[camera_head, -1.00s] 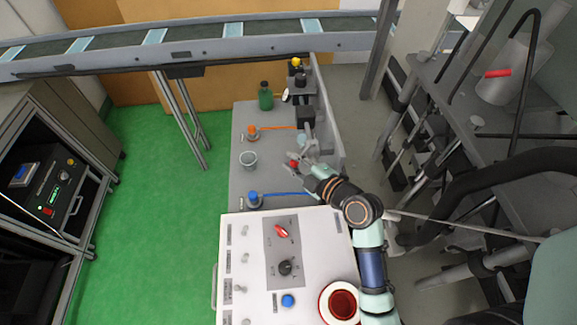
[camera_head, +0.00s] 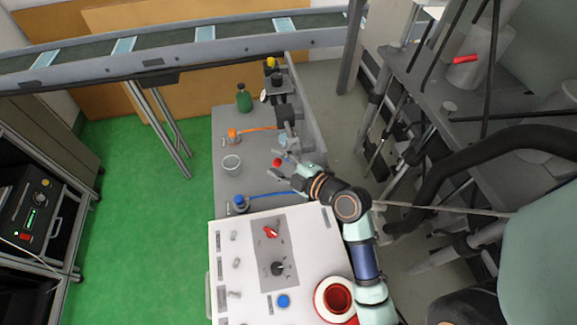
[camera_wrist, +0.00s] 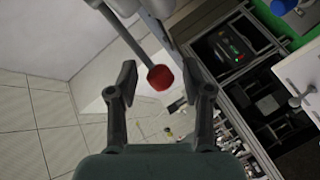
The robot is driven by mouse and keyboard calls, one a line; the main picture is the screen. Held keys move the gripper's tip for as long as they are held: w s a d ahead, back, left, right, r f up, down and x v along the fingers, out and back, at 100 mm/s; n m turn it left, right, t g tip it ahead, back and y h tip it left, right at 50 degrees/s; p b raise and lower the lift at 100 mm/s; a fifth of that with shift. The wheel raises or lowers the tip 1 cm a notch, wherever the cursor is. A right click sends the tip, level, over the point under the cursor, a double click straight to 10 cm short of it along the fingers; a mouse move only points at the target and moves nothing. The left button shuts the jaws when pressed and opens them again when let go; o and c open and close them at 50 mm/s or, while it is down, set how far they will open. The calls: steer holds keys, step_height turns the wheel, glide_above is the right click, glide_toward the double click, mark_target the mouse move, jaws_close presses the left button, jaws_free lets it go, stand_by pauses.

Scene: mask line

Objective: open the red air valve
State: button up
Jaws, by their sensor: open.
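A red ball knob (camera_wrist: 160,77) sits on the end of a thin grey rod in the wrist view. In the head view the red knob (camera_head: 277,162) is at the right of the grey bench top. My gripper (camera_wrist: 160,88) is open, and its two dark fingers stand on either side of the knob in the wrist view, with gaps on both sides. In the head view my gripper (camera_head: 285,166) reaches to the knob from the right. I cannot tell the knob's exact depth between the fingers. The valve body behind the rod is mostly hidden by my gripper.
A white panel (camera_head: 225,270) in front carries another red handle (camera_head: 270,232). Machinery with a red lever (camera_head: 466,59) stands at the right.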

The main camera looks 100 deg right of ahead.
steer(key=v, duration=1.1)
steer(key=shift+a, duration=0.15)
steer(key=shift+s, duration=0.1)
